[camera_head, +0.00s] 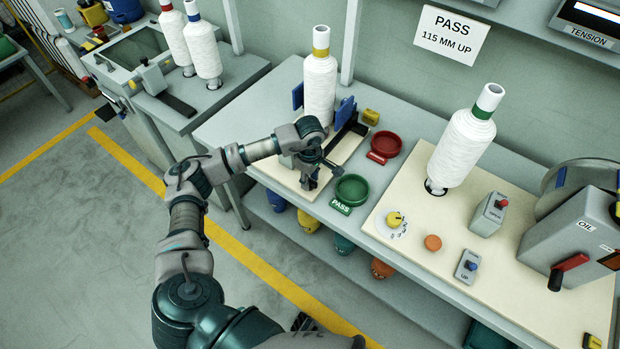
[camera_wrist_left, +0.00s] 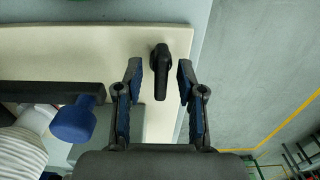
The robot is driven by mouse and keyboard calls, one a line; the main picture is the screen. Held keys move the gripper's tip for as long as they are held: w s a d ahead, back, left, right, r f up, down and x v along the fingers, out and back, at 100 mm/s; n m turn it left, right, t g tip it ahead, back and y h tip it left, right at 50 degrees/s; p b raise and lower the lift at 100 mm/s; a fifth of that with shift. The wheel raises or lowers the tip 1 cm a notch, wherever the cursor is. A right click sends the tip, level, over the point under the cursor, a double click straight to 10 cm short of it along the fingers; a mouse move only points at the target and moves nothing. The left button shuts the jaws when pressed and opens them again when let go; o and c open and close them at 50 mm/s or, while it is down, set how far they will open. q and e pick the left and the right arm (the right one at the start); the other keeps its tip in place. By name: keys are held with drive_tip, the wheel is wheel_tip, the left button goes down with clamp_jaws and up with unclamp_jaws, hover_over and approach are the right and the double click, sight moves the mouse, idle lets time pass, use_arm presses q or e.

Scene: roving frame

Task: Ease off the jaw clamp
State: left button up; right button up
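A white yarn cone (camera_head: 320,88) with a yellow band stands upright on a pale board at the back of the bench. Blue jaw pads (camera_head: 346,110) of the clamp flank its base. My left gripper (camera_head: 311,176) is over the front of that board. In the left wrist view its two fingers (camera_wrist_left: 158,70) are apart, with a black lever handle (camera_wrist_left: 161,76) in the gap between them and clear space on either side. A blue clamp part (camera_wrist_left: 73,120) and the cone (camera_wrist_left: 20,150) show at lower left there. My right gripper is not in view.
A green dish (camera_head: 352,188) marked PASS sits right of my left gripper, with a red dish (camera_head: 386,144) behind it. A control board (camera_head: 450,240) with knobs, switches and another white cone lies to the right. Open floor (camera_head: 80,220) is at left.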

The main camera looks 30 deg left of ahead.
use_arm(q)
drive_tip(key=shift+a, duration=0.1)
drive_tip(key=shift+c, duration=0.2)
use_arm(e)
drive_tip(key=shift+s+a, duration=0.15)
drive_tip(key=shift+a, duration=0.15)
use_arm(q)
clamp_jaws()
